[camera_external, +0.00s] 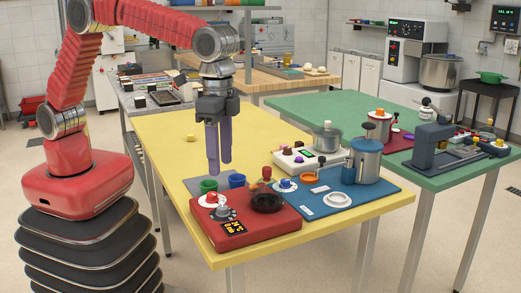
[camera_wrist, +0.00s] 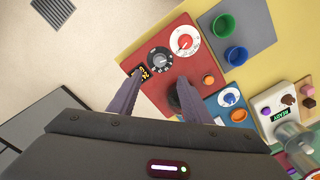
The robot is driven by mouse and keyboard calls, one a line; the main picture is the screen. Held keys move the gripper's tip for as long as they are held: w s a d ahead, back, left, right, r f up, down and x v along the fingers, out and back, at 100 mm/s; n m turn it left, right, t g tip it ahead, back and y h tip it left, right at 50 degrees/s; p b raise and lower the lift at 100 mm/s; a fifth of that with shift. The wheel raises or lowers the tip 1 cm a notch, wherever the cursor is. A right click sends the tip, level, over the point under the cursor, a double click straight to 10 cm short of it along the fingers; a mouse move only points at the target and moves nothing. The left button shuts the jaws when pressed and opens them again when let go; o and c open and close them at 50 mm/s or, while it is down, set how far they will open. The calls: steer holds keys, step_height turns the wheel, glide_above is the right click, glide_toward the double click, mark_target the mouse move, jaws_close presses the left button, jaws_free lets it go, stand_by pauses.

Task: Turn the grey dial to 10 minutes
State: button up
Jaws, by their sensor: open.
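The grey dial (camera_external: 227,213) sits on the red panel (camera_external: 275,226), near its front left. In the wrist view the grey dial (camera_wrist: 160,59) has a dark round face with pale marks around a grey knob. A small display (camera_external: 234,228) with orange digits is beside it; the digits are too small to read. A red dial (camera_wrist: 184,41) with a white ring is next to the grey dial. My gripper (camera_external: 219,168) hangs pointing down above the back of the panel, open and empty, apart from the dial. Its two fingers show in the wrist view (camera_wrist: 160,100).
A dark round part with a red knob (camera_external: 267,197) rises from the panel's right side. A green cup (camera_external: 208,186) and a blue cup (camera_external: 237,180) stand behind the panel. A blue board (camera_external: 362,199) with a metal pot (camera_external: 367,160) lies to the right. The yellow table's left side is mostly clear.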

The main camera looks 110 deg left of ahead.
mark_target(223, 207)
step_height(223, 207, down, 12)
steer(key=shift+r, duration=0.1)
stand_by(0.4)
steer(key=c, duration=1.1)
